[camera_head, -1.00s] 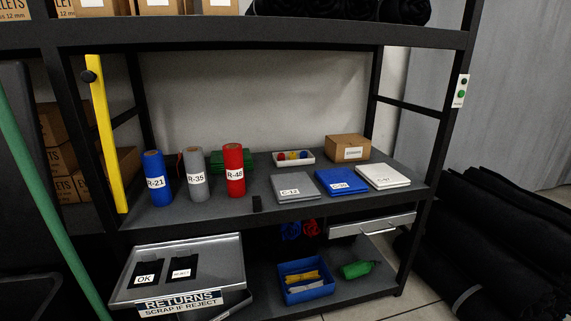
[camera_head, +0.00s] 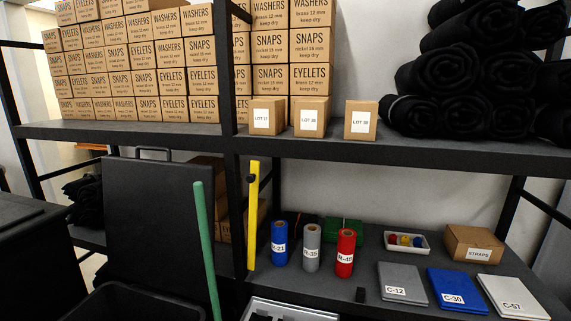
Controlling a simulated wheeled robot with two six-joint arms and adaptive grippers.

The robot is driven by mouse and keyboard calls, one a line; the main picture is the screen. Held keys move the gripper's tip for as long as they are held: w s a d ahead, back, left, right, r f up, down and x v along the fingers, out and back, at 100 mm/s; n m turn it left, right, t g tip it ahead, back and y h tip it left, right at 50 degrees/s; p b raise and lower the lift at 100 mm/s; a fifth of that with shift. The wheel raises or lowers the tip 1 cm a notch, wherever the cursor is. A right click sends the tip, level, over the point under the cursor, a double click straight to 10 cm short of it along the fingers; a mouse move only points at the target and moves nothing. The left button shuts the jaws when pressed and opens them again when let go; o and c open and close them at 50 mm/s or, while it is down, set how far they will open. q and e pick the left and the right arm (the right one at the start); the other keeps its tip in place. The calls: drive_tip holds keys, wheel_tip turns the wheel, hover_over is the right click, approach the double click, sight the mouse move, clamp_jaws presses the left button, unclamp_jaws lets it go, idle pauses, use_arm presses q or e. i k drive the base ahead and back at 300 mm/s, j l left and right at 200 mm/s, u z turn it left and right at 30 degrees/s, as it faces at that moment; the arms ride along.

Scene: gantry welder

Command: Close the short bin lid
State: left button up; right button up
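A black bin (camera_head: 92,308) stands at the lower left, with only its upper rim and part of its dark inside in view. Its flat black lid (camera_head: 150,222) stands raised, nearly upright, behind the opening, with a handle (camera_head: 153,151) at its top edge. The bin is open. A second black bin or box (camera_head: 30,235) is at the far left edge, with a flat top that looks shut. Neither of my grippers is in view.
A green pole (camera_head: 206,250) leans just right of the lid, and a yellow bar (camera_head: 252,215) stands by the shelf post. The shelf (camera_head: 330,288) holds rolls (camera_head: 312,247), folders (camera_head: 402,283) and a carton (camera_head: 473,244).

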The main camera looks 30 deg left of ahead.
sight(152, 237)
drive_tip(key=u, duration=0.4)
drive_tip(key=i+l+u, duration=0.1)
drive_tip(key=u, duration=0.3)
drive_tip(key=l+u, duration=0.1)
drive_tip(key=u, duration=0.3)
drive_tip(key=l+u, duration=0.1)
drive_tip(key=u, duration=0.3)
